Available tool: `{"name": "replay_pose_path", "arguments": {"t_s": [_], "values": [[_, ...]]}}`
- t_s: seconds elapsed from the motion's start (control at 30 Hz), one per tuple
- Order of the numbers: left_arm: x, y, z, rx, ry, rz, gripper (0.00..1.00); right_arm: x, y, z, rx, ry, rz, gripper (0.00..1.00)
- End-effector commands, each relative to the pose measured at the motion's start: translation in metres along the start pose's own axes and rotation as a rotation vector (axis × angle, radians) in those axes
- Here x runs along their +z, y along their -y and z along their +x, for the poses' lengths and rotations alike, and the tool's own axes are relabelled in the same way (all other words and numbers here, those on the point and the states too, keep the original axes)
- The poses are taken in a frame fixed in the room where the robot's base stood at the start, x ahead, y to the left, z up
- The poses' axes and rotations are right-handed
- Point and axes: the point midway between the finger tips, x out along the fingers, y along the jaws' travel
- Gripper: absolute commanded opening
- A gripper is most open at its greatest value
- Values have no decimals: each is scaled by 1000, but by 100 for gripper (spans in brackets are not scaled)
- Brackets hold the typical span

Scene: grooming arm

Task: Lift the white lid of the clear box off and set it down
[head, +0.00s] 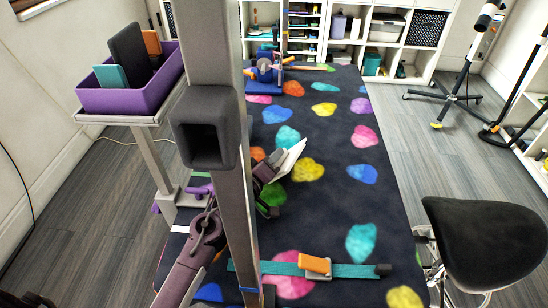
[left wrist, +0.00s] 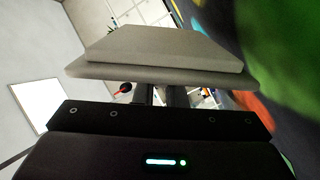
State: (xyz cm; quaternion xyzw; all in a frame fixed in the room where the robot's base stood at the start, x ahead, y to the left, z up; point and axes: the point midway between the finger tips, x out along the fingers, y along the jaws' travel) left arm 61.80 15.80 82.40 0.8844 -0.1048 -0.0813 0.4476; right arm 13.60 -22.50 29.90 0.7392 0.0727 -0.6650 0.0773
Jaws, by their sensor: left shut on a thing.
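The white lid (head: 291,159) is in my left gripper (head: 272,170), tilted above the dark patterned table. In the left wrist view the lid (left wrist: 165,48) fills the upper middle as a pale slab with a wider rim, right in front of the gripper (left wrist: 160,95). The left gripper is shut on the lid. I cannot make out the clear box; it may be hidden behind the post, the arm or the lid. My right gripper is not in view.
A tall grey post with a black square sleeve (head: 205,125) blocks the middle. A purple bin (head: 150,90) stands on a side shelf at left. A teal strap with an orange buckle (head: 314,264) lies in front. A black stool (head: 480,240) is at right. The table's right half is clear.

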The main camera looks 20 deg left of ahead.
Motion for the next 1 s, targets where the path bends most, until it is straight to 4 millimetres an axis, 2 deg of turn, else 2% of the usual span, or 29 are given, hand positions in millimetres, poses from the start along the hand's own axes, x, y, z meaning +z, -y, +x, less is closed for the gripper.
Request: {"name": "replay_pose_path", "arguments": {"t_s": [0.33,0.37,0.53,0.83,1.0], "values": [[0,1,0,0,0,0,0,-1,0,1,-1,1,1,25],[0,1,0,0,0,0,13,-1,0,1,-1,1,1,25],[0,1,0,0,0,0,35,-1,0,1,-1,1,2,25],[1,1,-2,-1,0,0,36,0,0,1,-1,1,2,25],[1,2,-21,-3,1,0,36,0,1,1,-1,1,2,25]]}}
